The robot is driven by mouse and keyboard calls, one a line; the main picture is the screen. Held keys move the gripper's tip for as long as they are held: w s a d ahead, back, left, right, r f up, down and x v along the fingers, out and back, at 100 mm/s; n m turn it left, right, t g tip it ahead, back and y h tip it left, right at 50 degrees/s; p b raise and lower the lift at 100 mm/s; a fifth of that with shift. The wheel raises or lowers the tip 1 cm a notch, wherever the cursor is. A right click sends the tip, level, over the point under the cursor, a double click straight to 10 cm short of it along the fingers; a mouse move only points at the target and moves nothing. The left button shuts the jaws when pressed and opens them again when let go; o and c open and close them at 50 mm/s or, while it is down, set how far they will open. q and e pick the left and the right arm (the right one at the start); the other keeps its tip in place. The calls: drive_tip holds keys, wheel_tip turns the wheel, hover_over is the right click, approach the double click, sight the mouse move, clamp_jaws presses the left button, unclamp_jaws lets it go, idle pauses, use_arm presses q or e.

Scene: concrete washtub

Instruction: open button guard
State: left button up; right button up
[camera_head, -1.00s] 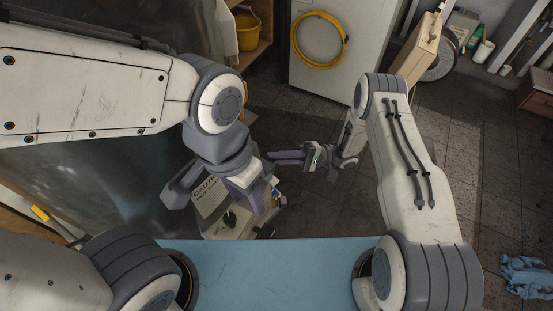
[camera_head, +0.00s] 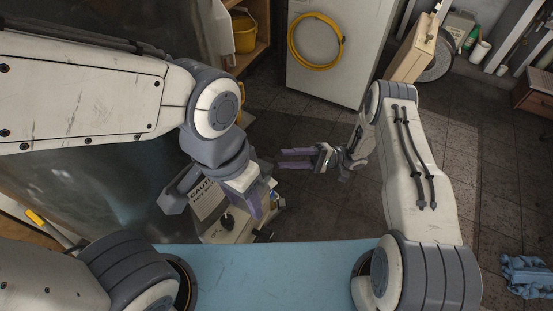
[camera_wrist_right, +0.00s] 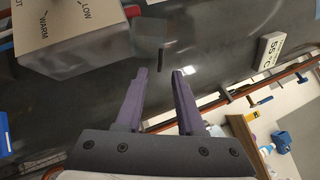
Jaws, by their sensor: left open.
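A pale control box (camera_head: 222,228) with a black knob and a caution label stands below my left arm in the head view. In the right wrist view, a box (camera_wrist_right: 72,38) marked WARM and LOW fills the upper left. I cannot clearly make out the button guard; my left gripper covers part of the control box. My left gripper (camera_head: 258,203) is open over the box's right side. My right gripper (camera_head: 297,159) is open and empty, to the right of and above the box in the picture. Its spread fingers also show in the right wrist view (camera_wrist_right: 159,76), apart from the box.
A blue surface (camera_head: 270,275) lies in front of me. A white appliance with a yellow hose (camera_head: 316,40) and a yellow bucket (camera_head: 245,33) stand at the back. A beige case (camera_head: 413,50) is at the back right. The tiled floor around my right gripper is clear.

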drive_tip(key=b+v, duration=0.1)
drive_tip(key=v, duration=0.5)
drive_tip(key=shift+d, duration=0.15)
drive_tip(key=shift+f, duration=0.1)
